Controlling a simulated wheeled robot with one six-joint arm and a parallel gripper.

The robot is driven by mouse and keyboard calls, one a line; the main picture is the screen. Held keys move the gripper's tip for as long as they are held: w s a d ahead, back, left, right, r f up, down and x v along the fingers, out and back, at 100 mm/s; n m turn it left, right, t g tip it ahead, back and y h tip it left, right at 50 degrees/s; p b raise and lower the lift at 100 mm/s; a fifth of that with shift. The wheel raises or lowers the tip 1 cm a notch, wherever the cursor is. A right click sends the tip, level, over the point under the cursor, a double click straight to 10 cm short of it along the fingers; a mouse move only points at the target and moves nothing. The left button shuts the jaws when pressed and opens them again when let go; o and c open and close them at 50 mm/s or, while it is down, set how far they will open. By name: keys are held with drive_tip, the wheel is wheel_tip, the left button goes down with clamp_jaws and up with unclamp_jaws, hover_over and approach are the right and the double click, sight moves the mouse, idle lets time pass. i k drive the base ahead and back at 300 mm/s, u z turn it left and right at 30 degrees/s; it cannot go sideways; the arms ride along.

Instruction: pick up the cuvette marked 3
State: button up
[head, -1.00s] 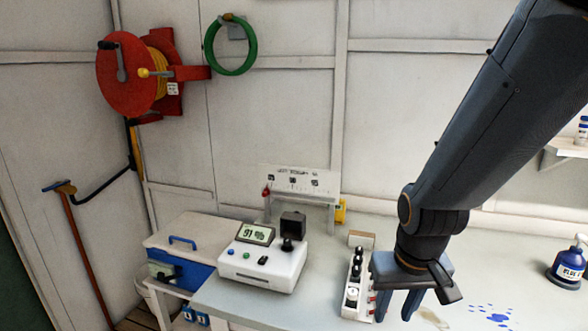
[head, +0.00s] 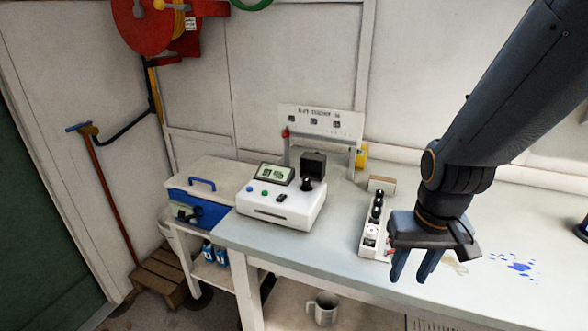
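A narrow white rack (head: 366,240) with several dark-topped pieces in a row stands on the pale bench (head: 325,248). The cuvettes are too small to tell apart, and I cannot read a 3 on any of them. Some red shows at the rack's right side, partly hidden by my gripper. My gripper (head: 415,266) points down just right of the rack's near end in the picture. Its two fingers are apart, with nothing visible between them. I cannot tell its height above the bench.
A white instrument (head: 282,205) with a display and a black block stands left of the rack. A blue and white cooler (head: 203,195) is at far left. A small tan block (head: 382,184) lies behind the rack. Blue spots (head: 518,266) mark the bench at right. A jug (head: 322,309) stands below.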

sight(306, 181)
drive_tip(key=k, duration=1.25)
drive_tip(key=u, duration=0.75)
drive_tip(key=i, duration=1.85)
drive_tip(key=z, duration=0.75)
